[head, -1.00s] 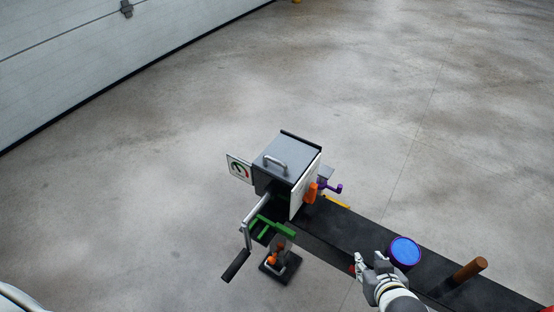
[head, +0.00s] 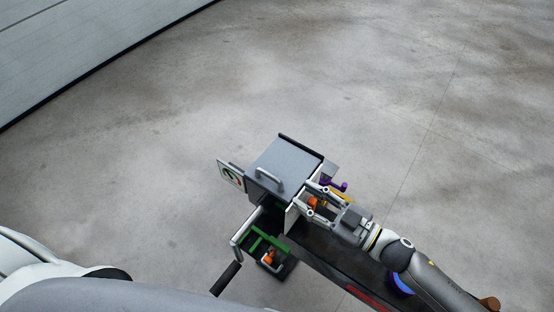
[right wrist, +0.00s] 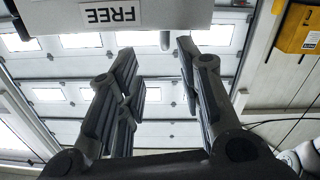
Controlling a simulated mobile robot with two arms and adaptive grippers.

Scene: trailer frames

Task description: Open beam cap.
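A grey box (head: 285,163) with a metal handle (head: 269,180) on its lid stands at the end of a black beam (head: 332,258). An orange part (head: 313,203) sits beside the box's white side panel. My right gripper (head: 312,195) is beside that panel, its fingers apart near the orange part; contact cannot be told. In the right wrist view, my open right gripper (right wrist: 158,55) shows nothing between its fingers, and a pale panel marked "FREE" (right wrist: 110,15) is close by. A blue round piece (head: 402,284) on the beam is mostly hidden by my right arm. My left gripper is not visible.
A crank with a black grip (head: 226,278) and a green bracket (head: 262,243) project in front of the box. A gauge plate (head: 231,175) is on its left, and a purple handle (head: 333,184) is behind the gripper. The concrete floor (head: 380,80) beyond is clear.

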